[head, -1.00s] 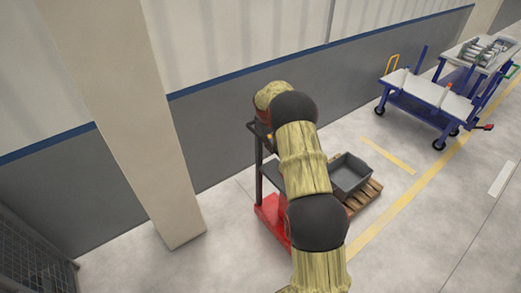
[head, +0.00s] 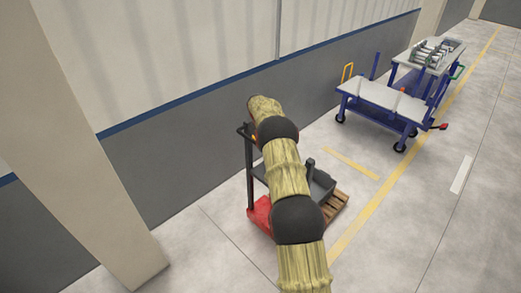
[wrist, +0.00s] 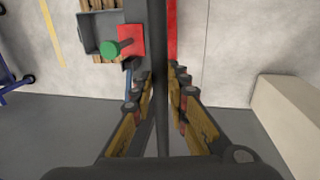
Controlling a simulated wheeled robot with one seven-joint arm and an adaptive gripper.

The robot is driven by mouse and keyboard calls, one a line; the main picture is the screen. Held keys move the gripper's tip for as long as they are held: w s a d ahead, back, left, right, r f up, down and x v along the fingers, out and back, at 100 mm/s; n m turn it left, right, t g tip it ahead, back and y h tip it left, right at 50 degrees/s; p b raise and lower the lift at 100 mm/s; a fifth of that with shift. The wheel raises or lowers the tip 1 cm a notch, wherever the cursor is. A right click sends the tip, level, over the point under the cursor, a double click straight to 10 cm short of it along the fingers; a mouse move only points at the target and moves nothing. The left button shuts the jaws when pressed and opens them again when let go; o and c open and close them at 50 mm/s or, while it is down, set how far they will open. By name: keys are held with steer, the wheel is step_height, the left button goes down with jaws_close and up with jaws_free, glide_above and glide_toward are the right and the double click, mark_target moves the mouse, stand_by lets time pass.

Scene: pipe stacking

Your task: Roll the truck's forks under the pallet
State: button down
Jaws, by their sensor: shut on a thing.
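The truck, with a red base (head: 260,214) and a dark upright frame (head: 249,180), stands by the grey wall, partly behind my arm. My gripper (wrist: 161,98) is shut on the truck's dark handle bar (wrist: 160,55); in the head view my arm hides the grip. The wooden pallet (head: 338,204) lies on the floor just right of the truck and carries a grey bin (head: 323,187). The pallet's slats (wrist: 98,5) and the bin (wrist: 88,35) show at the top of the wrist view. The forks are hidden, so I cannot tell whether they are under the pallet.
A beige pillar (head: 85,150) stands at the left, and the grey wall (head: 180,165) runs behind the truck. A blue trolley (head: 385,100) stands beyond the pallet. A green knob (wrist: 110,48) sits by a red part in the wrist view. The floor at the right is clear.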

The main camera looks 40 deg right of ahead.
steer(key=shift+d+r, duration=0.15)
steer(key=shift+d, duration=1.1)
steer(key=c, duration=1.8)
jaws_free()
steer(key=shift+o, duration=0.4)
steer(key=shift+a, duration=0.1)
step_height(320, 180, up, 12)
steer(key=a, duration=0.2)
steer(key=shift+a+f, duration=0.25)
